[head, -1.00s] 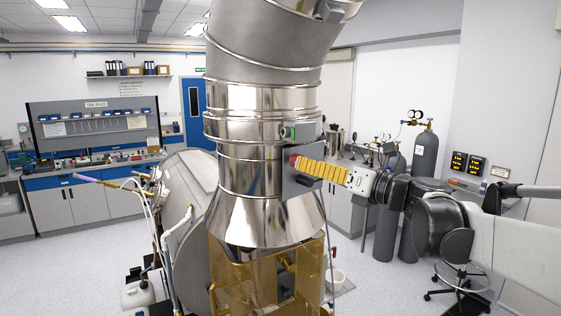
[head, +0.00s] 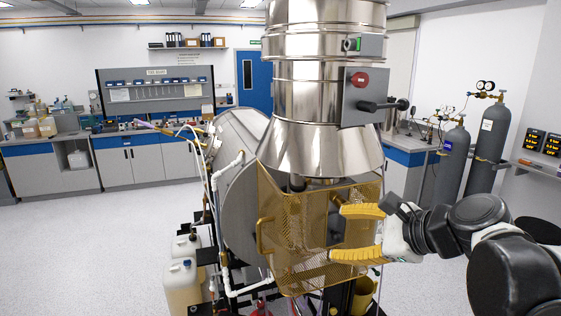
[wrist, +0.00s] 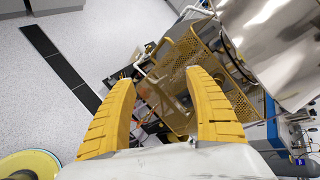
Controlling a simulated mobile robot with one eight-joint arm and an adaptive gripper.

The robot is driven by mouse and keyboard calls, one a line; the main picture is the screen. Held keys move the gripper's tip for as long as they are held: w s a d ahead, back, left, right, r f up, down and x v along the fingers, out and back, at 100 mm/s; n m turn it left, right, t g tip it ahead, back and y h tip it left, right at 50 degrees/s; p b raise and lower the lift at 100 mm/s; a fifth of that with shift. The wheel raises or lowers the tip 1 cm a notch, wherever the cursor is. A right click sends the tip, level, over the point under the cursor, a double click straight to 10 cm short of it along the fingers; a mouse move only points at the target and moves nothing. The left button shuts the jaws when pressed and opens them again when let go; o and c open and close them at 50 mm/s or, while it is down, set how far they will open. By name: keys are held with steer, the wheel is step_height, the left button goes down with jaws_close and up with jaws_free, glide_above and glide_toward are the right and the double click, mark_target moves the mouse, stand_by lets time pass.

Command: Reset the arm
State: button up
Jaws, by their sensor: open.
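My gripper (head: 345,234) has yellow ridged fingers and is open and empty. In the head view it is at the lower right, in front of the gold perforated guard (head: 290,262) below the steel cone. My dark arm reaches in from the right edge. In the wrist view my gripper (wrist: 160,92) shows both fingers spread apart, with the guard (wrist: 188,75) beyond them. I cannot tell whether the fingers touch the guard.
Gas cylinders (head: 488,145) stand at the right. A plastic canister (head: 182,285) stands low on the left. Open floor (head: 90,250) lies at the left.

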steer(key=s+d+f+n+h+b, duration=0.2)
steer(key=s+f+n+b, duration=0.3)
steer(key=f, duration=0.6)
steer(key=s+d+f+n+g+h+b, duration=0.1)
steer(key=s+f+n+b, duration=0.4)
steer(key=f, duration=0.6)
steer(key=s+d+f+n+g+h+b, duration=0.1)
steer(key=s+d+f+n+h+b, duration=0.2)
steer(key=f+n+b, duration=0.4)
step_height(320, 180, down, 5)
steer(key=shift+s+f+n+h, duration=0.1)
steer(key=shift+s+n+h, duration=0.7)
steer(key=shift+s+n, duration=0.25)
